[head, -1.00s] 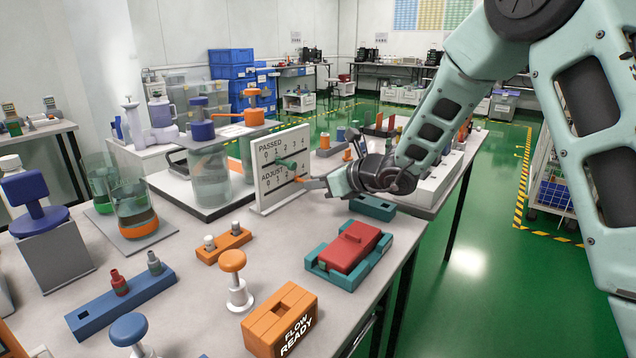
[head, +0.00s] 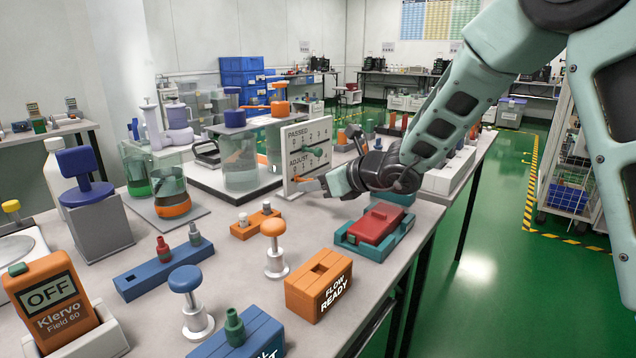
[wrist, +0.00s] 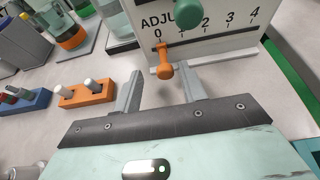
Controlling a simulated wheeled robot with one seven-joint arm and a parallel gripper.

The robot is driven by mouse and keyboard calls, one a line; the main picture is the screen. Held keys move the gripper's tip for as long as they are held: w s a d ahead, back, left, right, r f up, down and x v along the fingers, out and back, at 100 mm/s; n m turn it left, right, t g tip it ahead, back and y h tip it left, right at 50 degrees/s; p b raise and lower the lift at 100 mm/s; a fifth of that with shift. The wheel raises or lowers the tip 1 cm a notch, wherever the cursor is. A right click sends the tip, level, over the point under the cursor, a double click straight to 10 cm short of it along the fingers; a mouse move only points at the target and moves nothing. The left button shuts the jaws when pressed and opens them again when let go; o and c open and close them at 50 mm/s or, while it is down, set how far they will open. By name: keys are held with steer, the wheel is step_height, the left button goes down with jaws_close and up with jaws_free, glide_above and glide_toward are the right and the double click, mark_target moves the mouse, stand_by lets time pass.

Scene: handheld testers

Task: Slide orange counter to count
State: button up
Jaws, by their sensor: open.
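A white upright board (head: 290,187) carries a PASSED scale above an ADJUST scale. The orange counter (wrist: 165,68) is a small peg that sticks out of the ADJUST slot below the 0 mark in the wrist view. A green counter (wrist: 184,13) sits higher on the board, partly cut off at the top edge. My gripper (wrist: 160,76) is open and empty, its two fingers apart and pointing at the board. The orange counter's end shows between the fingertips, nearer the middle than either finger; I cannot tell how deep it is. In the head view my gripper (head: 318,184) is close to the board's face.
An orange block with two pegs (head: 255,224) stands left of my gripper. A red piece in a teal holder (head: 375,228) lies in front. An orange FLOW READY block (head: 318,285), an orange knob (head: 273,229) and a tester reading OFF (head: 50,298) stand nearer.

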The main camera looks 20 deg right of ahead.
steer(key=shift+d, duration=0.1)
steer(key=p+v, duration=0.3)
steer(key=v, duration=1.3)
steer(key=shift+s+d, duration=0.1)
steer(key=shift+s+d+r, duration=0.15)
steer(key=shift+s+d, duration=0.15)
steer(key=shift+s, duration=0.15)
